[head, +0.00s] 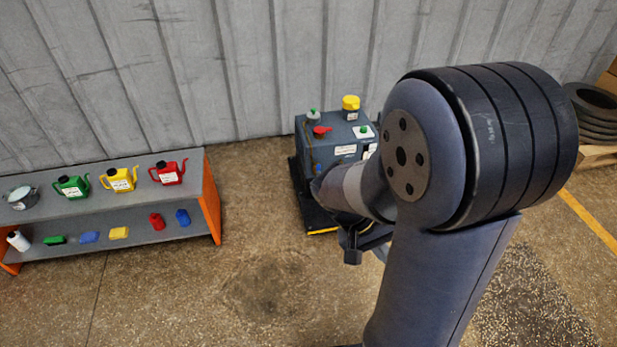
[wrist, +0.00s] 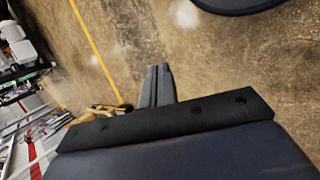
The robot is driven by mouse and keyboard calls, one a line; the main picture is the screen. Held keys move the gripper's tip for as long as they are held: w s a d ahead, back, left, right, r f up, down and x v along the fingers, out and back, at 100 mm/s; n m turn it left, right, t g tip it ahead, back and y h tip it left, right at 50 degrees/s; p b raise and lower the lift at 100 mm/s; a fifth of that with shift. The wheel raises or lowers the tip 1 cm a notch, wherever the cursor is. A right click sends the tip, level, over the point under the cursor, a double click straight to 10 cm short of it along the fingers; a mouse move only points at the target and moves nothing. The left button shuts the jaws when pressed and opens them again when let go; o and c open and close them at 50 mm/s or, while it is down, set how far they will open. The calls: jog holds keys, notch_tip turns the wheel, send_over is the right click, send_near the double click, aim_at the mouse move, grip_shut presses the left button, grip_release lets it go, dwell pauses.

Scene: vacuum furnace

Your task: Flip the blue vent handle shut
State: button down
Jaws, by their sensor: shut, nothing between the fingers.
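The dark grey machine (head: 345,160) stands against the corrugated wall in the head view, partly hidden by my arm. A small bluish part (head: 317,168) shows on its near side, just left of my arm; it may be the blue vent handle, but it is too small to tell its position. My gripper (head: 352,252) hangs below my forearm in front of the machine, apart from the bluish part. In the wrist view, my gripper (wrist: 159,70) is shut and empty, with floor beyond the fingertips. The machine's blue handle cannot be made out in the wrist view.
The machine's top has a red handle (head: 321,130), a yellow cap (head: 351,102) and a green knob (head: 313,114). An orange-ended shelf (head: 110,215) with cans stands left. Tyres (head: 595,115) are stacked at right. The floor between shelf and machine is clear.

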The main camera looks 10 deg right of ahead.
jog(key=w+d+f+n+t+h+b, duration=0.1)
jog(key=w+f+h+b, duration=0.3)
jog(key=f, duration=1)
jog(key=w+d+f+t+h+b, duration=0.2)
jog(key=w+f+b, duration=0.5)
jog(key=f, duration=0.8)
jog(key=w+d+f+n+t+h+b, duration=0.1)
jog(key=w+d+f+h+b, duration=0.2)
jog(key=f+b, duration=0.6)
notch_tip(320, 180, down, 6)
jog(key=w+h, duration=0.2)
jog(key=h, duration=0.1)
jog(key=shift+w+f+n+t+b, duration=0.2)
jog(key=shift+n+t+b, duration=0.1)
jog(key=shift+t+b, duration=0.1)
